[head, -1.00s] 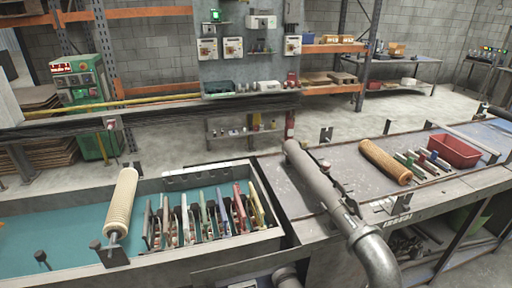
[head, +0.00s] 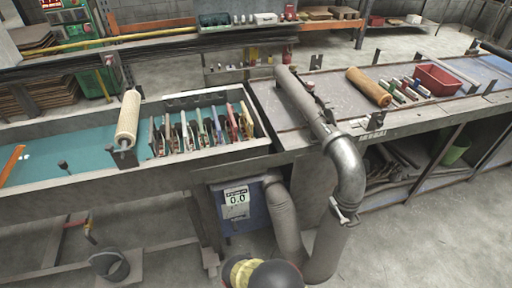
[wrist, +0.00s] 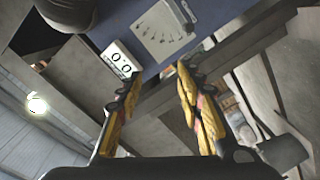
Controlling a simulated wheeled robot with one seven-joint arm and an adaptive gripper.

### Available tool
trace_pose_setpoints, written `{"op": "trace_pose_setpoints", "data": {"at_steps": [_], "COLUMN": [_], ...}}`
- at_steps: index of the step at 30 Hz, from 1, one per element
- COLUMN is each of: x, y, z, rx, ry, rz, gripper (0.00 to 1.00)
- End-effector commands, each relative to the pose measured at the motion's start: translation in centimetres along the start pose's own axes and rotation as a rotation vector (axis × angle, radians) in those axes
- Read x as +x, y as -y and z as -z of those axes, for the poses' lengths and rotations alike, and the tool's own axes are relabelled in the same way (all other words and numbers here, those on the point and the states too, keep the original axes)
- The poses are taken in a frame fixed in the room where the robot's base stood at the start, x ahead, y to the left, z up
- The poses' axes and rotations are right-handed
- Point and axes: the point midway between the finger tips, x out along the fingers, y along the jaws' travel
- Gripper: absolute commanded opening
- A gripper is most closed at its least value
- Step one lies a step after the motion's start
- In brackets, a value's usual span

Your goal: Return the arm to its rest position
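My gripper (wrist: 159,75) shows in the wrist view with its two yellow fingers spread apart and nothing between them. In the head view, a rounded dark and yellow part, which looks like my arm (head: 262,273), shows low at the bottom edge, in front of the bench. The gripper's fingers cannot be made out there.
A thick grey pipe (head: 348,165) bends down from the bench to the right of my arm. A cream ribbed roll (head: 127,119), several coloured-handled tools, a tan roll (head: 368,87) and a red bin (head: 437,79) are on the benches.

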Motion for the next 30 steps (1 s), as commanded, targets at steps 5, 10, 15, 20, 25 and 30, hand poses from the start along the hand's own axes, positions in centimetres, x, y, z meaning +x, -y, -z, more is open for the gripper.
{"op": "trace_pose_setpoints", "data": {"at_steps": [5, 10, 15, 20, 25, 30], "x": [0.0, -0.8, -3.5, -7.5, -10.0, -10.3], "y": [1.8, 4.3, 7.5, 11.1, 13.2, 11.2], "z": [-1.6, -3.7, -7.0, -10.2, -9.9, -6.2], "rx": [0.044, 0.09, 0.134, 0.186, 0.277, 0.373], "ry": [0.061, 0.145, 0.28, 0.467, 0.718, 0.956], "rz": [0.066, 0.16, 0.301, 0.476, 0.672, 0.81], "gripper": [0.37, 0.37, 0.37, 0.37, 0.37, 0.37]}}
